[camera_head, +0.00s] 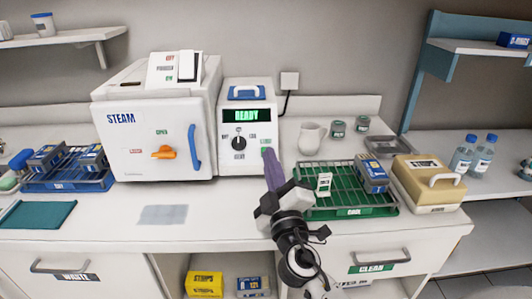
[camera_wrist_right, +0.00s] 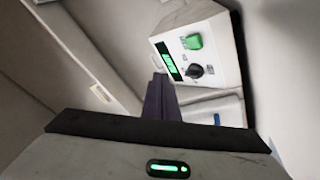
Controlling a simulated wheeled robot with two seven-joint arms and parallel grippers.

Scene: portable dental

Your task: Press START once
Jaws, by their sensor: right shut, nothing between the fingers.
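The white control unit (camera_head: 240,105) stands beside the steam machine. Its display (camera_head: 247,115) reads READY in green, and below it is a round black knob (camera_head: 239,143). A green button (camera_wrist_right: 193,42) shows next to the knob (camera_wrist_right: 197,71) in the right wrist view; in the head view its area (camera_head: 266,149) is at the unit's lower right, with lettering too small to read. My right gripper (camera_head: 270,160), with purple fingers, is shut and empty, tips just below the button in the head view. In the wrist view the fingers (camera_wrist_right: 160,95) appear apart from the button. My left gripper is not in view.
The white steam machine (camera_head: 150,120) has a blue handle and orange latch. Right of my gripper, a green rack (camera_head: 330,170) holds a white card and a blue box. A white jug (camera_head: 310,138) stands behind it. A grey mat (camera_head: 163,215) lies on the counter.

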